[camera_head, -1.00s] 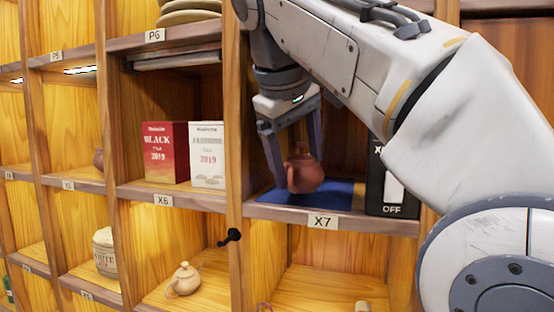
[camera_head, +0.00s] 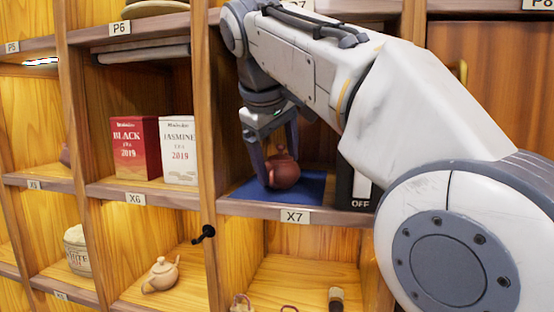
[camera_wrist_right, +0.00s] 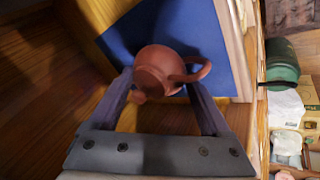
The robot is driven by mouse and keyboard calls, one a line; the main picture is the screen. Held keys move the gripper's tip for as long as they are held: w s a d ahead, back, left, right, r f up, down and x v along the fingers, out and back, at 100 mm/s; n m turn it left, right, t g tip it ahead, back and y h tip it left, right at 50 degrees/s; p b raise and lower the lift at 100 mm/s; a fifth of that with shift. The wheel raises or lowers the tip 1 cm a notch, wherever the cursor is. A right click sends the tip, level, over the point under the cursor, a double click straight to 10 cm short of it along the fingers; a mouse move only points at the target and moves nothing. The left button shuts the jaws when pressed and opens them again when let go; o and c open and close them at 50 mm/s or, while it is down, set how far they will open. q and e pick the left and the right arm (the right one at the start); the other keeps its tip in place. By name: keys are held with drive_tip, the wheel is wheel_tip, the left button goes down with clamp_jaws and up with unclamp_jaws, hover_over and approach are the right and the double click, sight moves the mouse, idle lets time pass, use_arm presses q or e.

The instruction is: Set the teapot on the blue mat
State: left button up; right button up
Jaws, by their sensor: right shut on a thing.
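The reddish-brown teapot (camera_head: 283,172) is in the compartment labelled X7, at or just above the blue mat (camera_head: 310,188). My right gripper (camera_head: 279,160) reaches in from above and is shut on the teapot. In the right wrist view the teapot (camera_wrist_right: 155,69) sits between the two fingers, with the blue mat (camera_wrist_right: 120,42) behind it. I cannot tell whether the teapot's base touches the mat. The left gripper is not in view.
A black box marked OFF (camera_head: 355,187) stands right of the mat. A wooden divider (camera_head: 203,120) separates X7 from a red tea box (camera_head: 135,147) and a white jasmine box (camera_head: 178,150). A pale teapot (camera_head: 161,274) sits on the shelf below.

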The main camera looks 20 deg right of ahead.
drive_tip(key=o, duration=1.5)
drive_tip(key=shift+f, duration=0.15)
drive_tip(key=shift+c, duration=0.2)
drive_tip(key=shift+r, duration=0.25)
drive_tip(key=shift+v, duration=3.7)
drive_tip(key=shift+a, duration=0.15)
